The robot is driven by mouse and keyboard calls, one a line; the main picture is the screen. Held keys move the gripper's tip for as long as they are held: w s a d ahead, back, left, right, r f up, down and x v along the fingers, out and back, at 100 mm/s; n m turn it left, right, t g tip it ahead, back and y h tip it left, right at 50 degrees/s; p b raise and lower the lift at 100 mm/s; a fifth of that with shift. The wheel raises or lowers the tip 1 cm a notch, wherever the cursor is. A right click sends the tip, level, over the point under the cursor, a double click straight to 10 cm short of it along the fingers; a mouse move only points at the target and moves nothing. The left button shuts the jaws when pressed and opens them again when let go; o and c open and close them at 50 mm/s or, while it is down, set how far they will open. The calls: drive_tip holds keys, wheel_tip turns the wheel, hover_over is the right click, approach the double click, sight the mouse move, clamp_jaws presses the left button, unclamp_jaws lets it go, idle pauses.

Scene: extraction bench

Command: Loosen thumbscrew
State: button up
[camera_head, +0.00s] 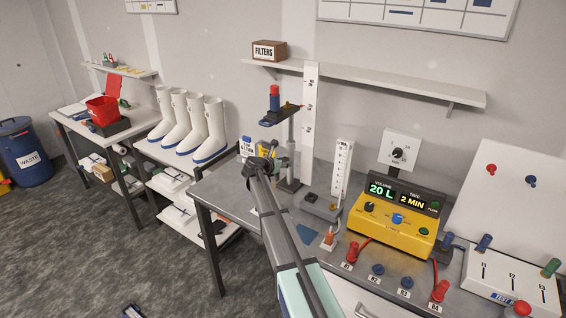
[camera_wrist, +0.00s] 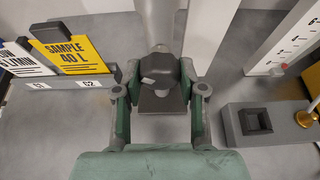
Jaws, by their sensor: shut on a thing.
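The thumbscrew is a dark lobed knob (camera_wrist: 161,70) in the middle of the wrist view, in front of a grey upright post (camera_wrist: 158,20). My gripper (camera_wrist: 160,82) has one finger on each side of the knob and is shut on it. In the head view my gripper (camera_head: 262,166) is at the post (camera_head: 291,150), low on the stand, and hides the knob there. The stand carries an arm with a red and dark blue piece (camera_head: 275,97) at its top. Whether the knob has turned cannot be told.
Yellow and white sample cards (camera_wrist: 75,55) stand in a grey holder (camera_wrist: 70,83) left of my gripper. A grey block with a square recess (camera_wrist: 255,121) lies at the right. A tall white scale (camera_head: 310,110) and a yellow control box (camera_head: 395,228) stand farther right.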

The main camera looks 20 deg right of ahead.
drive_tip(key=n+g+h, duration=0.1)
drive_tip(key=n, duration=0.1)
drive_tip(key=n+g+b, duration=0.1)
drive_tip(key=n, duration=0.1)
drive_tip(key=shift+w+h, duration=0.15)
drive_tip(key=shift+h, duration=0.25)
drive_tip(key=n+g+h+b, duration=0.1)
drive_tip(key=n, duration=0.1)
drive_tip(key=n+h+b, duration=0.1)
drive_tip(key=n, duration=0.2)
drive_tip(key=shift+f+g+h+b, duration=0.15)
drive_tip(key=shift+g+h+b, duration=0.15)
drive_tip(key=shift+g, duration=0.1)
drive_tip(key=n+h+b, duration=0.2)
drive_tip(key=n+b, duration=0.1)
drive_tip(key=n, duration=0.2)
drive_tip(key=shift+n, duration=0.3)
drive_tip(key=n+h+b, duration=0.1)
drive_tip(key=n, duration=0.2)
drive_tip(key=n+t+h+b, duration=0.1)
drive_tip(key=n, duration=0.1)
drive_tip(key=shift+n, duration=0.4)
drive_tip(key=o, duration=1.1)
drive_tip(key=shift+o, duration=0.2)
